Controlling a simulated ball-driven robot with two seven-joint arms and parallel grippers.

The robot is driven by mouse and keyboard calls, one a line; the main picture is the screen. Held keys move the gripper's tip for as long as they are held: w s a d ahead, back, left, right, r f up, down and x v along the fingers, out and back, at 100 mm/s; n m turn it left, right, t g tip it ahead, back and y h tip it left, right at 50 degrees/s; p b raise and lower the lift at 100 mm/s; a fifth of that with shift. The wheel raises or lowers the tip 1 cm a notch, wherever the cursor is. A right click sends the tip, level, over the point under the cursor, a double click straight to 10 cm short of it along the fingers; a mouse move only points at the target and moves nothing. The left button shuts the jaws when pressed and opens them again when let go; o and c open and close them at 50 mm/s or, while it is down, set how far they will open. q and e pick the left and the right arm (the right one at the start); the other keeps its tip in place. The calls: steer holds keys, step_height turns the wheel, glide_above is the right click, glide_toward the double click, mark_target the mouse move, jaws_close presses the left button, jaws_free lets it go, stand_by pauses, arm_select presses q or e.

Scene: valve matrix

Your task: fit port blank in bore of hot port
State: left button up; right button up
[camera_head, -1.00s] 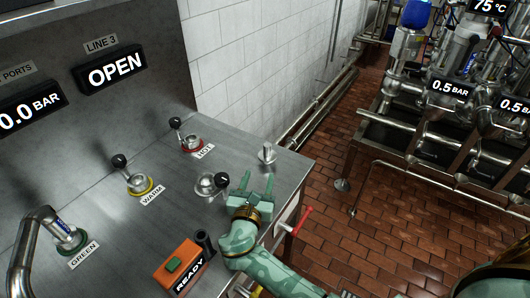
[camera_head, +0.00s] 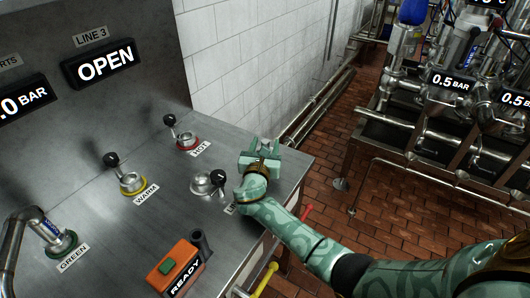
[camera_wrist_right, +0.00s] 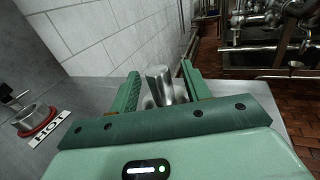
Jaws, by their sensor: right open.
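The port blank, a shiny metal cylinder (camera_wrist_right: 163,88), stands at the right part of the steel bench top. In the wrist view it is between the two green fingers of my right gripper (camera_wrist_right: 160,76), which are apart with gaps showing beside it. In the head view my right gripper (camera_head: 263,149) is over that spot and hides the blank. The hot port (camera_head: 188,143) has a red ring, an empty-looking bore and a black-knobbed lever, behind and left of the gripper. It also shows at the left of the wrist view (camera_wrist_right: 37,122). My left gripper is not in view.
The warm port (camera_head: 132,184) has a yellow ring. Another port (camera_head: 204,184) with a black knob sits left of my right gripper. A bent pipe (camera_head: 38,227) stands on the green port. An orange READY box (camera_head: 174,268) is at the front. A tiled wall (camera_head: 240,50) rises behind.

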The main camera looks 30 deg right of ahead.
jaws_close()
